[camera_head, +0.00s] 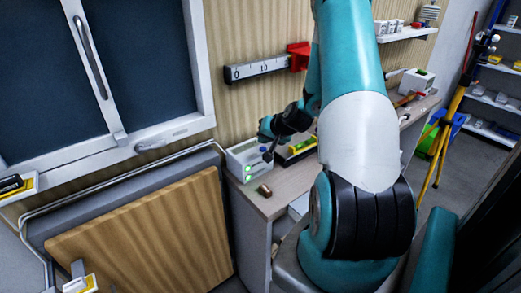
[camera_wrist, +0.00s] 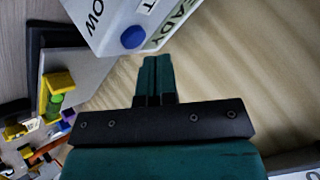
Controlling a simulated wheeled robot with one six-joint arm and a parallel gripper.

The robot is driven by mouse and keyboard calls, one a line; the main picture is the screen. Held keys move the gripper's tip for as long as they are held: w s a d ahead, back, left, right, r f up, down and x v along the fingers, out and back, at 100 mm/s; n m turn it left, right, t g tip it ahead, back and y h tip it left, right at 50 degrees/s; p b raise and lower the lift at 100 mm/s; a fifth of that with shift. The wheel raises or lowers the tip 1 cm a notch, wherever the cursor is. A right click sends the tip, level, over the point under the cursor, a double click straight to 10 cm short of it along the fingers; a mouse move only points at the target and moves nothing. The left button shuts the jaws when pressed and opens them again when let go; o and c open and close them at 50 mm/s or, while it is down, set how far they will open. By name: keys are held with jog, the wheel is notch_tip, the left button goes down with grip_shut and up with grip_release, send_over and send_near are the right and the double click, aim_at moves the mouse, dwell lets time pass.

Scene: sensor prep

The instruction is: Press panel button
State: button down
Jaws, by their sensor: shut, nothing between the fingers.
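The panel is a white box (camera_head: 240,158) with green lights on its front, standing on the bench left of my arm in the head view. In the wrist view the white panel (camera_wrist: 105,22) fills the top, with black lettering including "READY". A round blue button (camera_wrist: 133,37) sits on its face. My gripper (camera_wrist: 156,58) is shut and empty. Its fingertips appear just below and right of the button in the wrist view; whether they touch the panel cannot be told. In the head view my wrist is above and right of the panel, and the fingertips are hard to make out.
A small brown cylinder (camera_head: 264,190) lies on the bench (camera_head: 283,192) before the panel. A yellow-green level (camera_head: 303,146) lies to the right. A ruled bar with a red end (camera_head: 298,56) is on the wall above. A yellow tripod (camera_head: 450,120) stands at right.

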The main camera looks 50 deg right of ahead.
aim_at(264, 148)
dwell(0.7)
jog(key=shift+s+f+b, duration=0.1)
jog(key=shift+f+b, duration=0.35)
jog(key=shift+b, duration=0.05)
jog(key=shift+f+b, duration=0.4)
dwell(0.4)
jog(key=shift+r, duration=0.1)
jog(key=shift+r+p, duration=0.55)
jog(key=shift+r, duration=0.25)
jog(key=shift+r+p, duration=1.8)
jog(key=shift+r, duration=0.7)
